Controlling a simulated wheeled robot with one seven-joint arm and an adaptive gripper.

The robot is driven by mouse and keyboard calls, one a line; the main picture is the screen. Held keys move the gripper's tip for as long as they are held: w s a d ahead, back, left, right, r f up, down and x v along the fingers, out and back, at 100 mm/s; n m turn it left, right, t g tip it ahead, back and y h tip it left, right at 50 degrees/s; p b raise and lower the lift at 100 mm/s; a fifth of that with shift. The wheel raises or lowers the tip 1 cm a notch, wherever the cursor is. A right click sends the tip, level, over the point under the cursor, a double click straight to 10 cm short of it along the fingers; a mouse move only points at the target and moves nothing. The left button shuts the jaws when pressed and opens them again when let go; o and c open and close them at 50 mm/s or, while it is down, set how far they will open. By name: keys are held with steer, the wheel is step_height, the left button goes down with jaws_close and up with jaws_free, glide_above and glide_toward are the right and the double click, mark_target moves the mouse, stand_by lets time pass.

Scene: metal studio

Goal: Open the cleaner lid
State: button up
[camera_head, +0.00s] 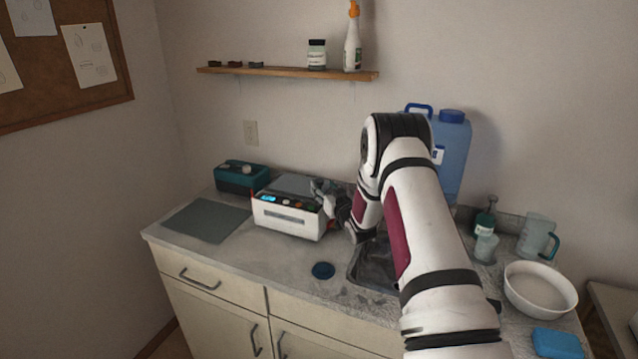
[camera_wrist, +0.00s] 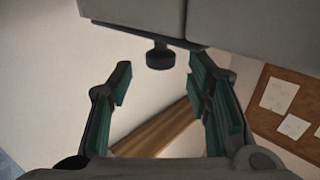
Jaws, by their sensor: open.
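The cleaner (camera_head: 286,218) is a white box with a lit front panel, standing on the counter. Its flat grey lid (camera_head: 291,184) looks closed. In the wrist view the grey lid (camera_wrist: 140,12) fills the top edge, and a dark knob (camera_wrist: 160,58) sticks out from it. My gripper (camera_head: 325,190) is over the right side of the cleaner. In the wrist view my gripper (camera_wrist: 158,74) is open and empty, with the knob ahead, roughly centred between the fingertips. The gripper hides the knob in the head view.
A teal box (camera_head: 242,177) and a grey mat (camera_head: 207,220) lie left of the cleaner. A sink (camera_head: 372,268) is to the right, partly behind my arm, with a blue jug (camera_head: 452,150) behind. A shelf (camera_head: 290,72) hangs above.

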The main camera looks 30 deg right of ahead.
mark_target(321, 183)
steer(key=shift+w+d, duration=0.15)
steer(key=shift+w, duration=1.05)
steer(key=shift+w+d, duration=0.1)
steer(key=shift+w, duration=1.05)
jaws_close()
